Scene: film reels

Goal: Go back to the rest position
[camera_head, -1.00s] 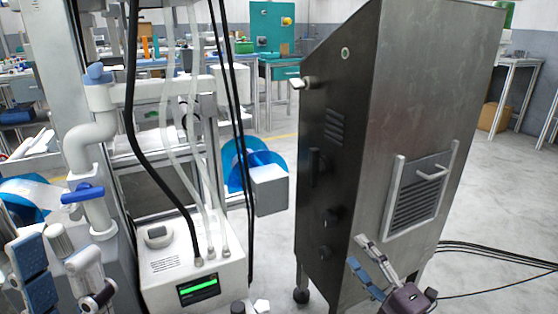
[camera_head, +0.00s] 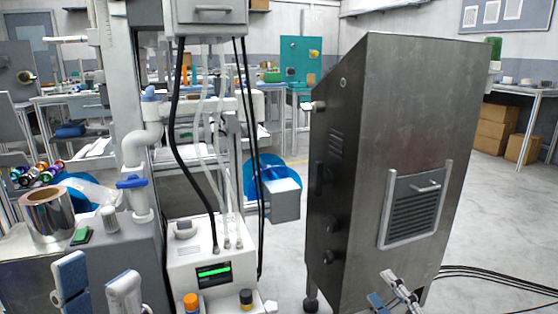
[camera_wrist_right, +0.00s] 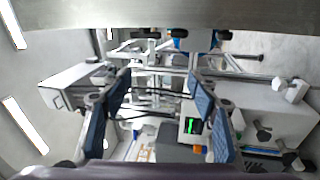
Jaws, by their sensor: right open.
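My left gripper (camera_head: 98,286) is at the lower left of the head view. Its two fingers, one with a blue pad, stand apart with nothing seen between them, in front of the grey machine side. My right gripper (camera_head: 390,298) shows at the bottom edge, in front of the tall metal cabinet (camera_head: 400,130); only its fingertips are in view there. In the right wrist view its two blue-padded fingers (camera_wrist_right: 158,112) are spread wide and empty. Both arms are mostly out of the head view.
A white box with a green display (camera_head: 213,275) stands between the grippers, with black and clear hoses above it. A shiny foil roll (camera_head: 47,213) sits at the left. A blue reel (camera_head: 268,178) is behind the hoses. Black cables (camera_head: 495,277) lie on the otherwise clear floor at right.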

